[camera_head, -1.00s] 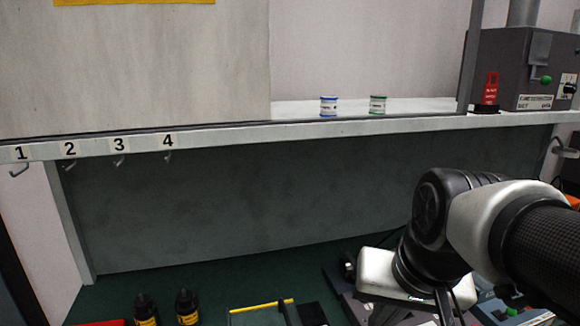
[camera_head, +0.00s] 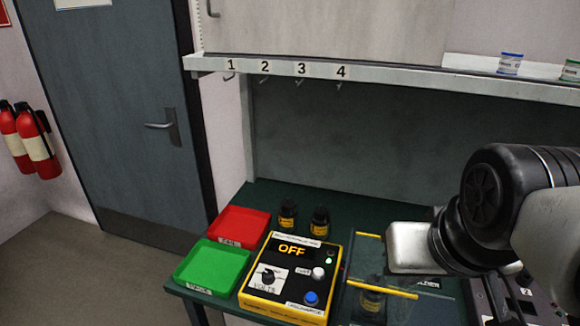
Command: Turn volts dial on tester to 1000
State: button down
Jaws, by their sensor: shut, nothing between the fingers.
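The tester (camera_head: 287,280) is a yellow box with a dark top, standing on the green bench at the front centre. Its display reads OFF. The volts dial (camera_head: 268,277) is a black knob on a white label at the tester's left front. The label's marks are too small to read. To the right of the dial are a white button (camera_head: 318,273) and a blue button (camera_head: 311,297).
A red tray (camera_head: 240,226) and a green tray (camera_head: 212,268) lie left of the tester. Dark bottles (camera_head: 320,222) stand behind it. A clear case with yellow edges (camera_head: 383,290) stands between it and my arm. A shelf (camera_head: 400,80) with numbered hooks runs above.

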aim_at(268, 278)
jog(key=u, duration=0.85)
jog(key=k+j+z, duration=0.1)
jog(key=j+z, duration=0.15)
jog(key=j, duration=0.2)
jog(key=i+l+u, duration=0.1)
jog(key=i+l, duration=0.05)
jog(key=l, duration=0.05)
